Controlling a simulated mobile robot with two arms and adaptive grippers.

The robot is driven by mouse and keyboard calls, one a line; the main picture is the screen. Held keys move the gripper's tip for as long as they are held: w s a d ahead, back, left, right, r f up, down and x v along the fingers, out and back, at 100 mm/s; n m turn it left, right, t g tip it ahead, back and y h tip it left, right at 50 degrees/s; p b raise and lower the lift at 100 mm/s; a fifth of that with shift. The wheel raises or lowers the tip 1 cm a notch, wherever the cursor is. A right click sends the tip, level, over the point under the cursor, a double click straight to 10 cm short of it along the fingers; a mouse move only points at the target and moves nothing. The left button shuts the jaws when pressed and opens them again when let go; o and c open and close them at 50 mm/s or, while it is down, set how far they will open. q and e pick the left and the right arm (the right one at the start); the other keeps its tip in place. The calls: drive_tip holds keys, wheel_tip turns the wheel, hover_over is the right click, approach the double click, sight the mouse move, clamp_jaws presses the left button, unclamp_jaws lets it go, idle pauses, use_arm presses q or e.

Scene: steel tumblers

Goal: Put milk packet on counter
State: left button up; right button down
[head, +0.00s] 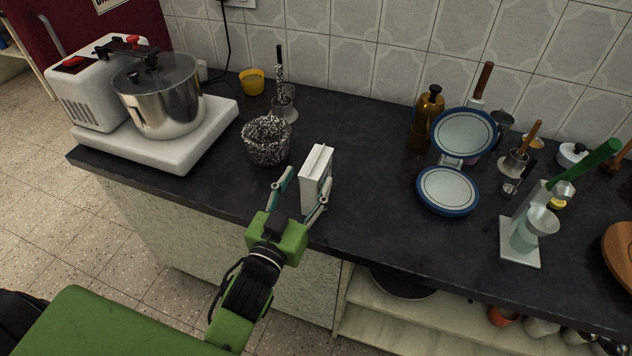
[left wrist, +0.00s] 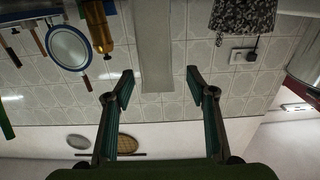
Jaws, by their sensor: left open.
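The milk packet (head: 317,178) is a white upright carton with a ridged top. It appears to stand on the dark counter (head: 365,205), near the front edge. My left gripper (head: 304,190) is open at the packet, with one finger on either side of it in the head view. In the left wrist view the packet (left wrist: 155,45) shows as a pale block between the open fingers (left wrist: 158,82), with gaps on both sides. Contact between fingers and packet cannot be made out. My right gripper is in neither view.
A speckled dark basket (head: 266,141) stands behind and left of the packet. A white appliance with a steel pot (head: 160,95) is at far left. Blue-rimmed dishes (head: 448,190) and an amber bottle (head: 426,118) stand right. The counter between packet and dishes is clear.

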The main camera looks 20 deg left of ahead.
sight(324, 151)
use_arm(q)
drive_tip(key=w, duration=0.4)
drive_tip(key=shift+w+d+f+b, duration=0.1)
drive_tip(key=shift+w+b, duration=0.05)
drive_tip(key=shift+b, duration=0.15)
drive_tip(key=shift+w, duration=0.7)
drive_tip(key=w, duration=0.1)
drive_tip(key=w+b, duration=0.1)
drive_tip(key=w, duration=0.2)
drive_tip(key=shift+d+b, duration=0.3)
drive_tip(key=shift+b, duration=0.05)
drive_tip(key=shift+w, duration=0.45)
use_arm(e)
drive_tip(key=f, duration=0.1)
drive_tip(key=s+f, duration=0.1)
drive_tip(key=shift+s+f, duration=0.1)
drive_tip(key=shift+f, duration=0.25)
use_arm(q)
clamp_jaws()
drive_tip(key=shift+r, duration=0.2)
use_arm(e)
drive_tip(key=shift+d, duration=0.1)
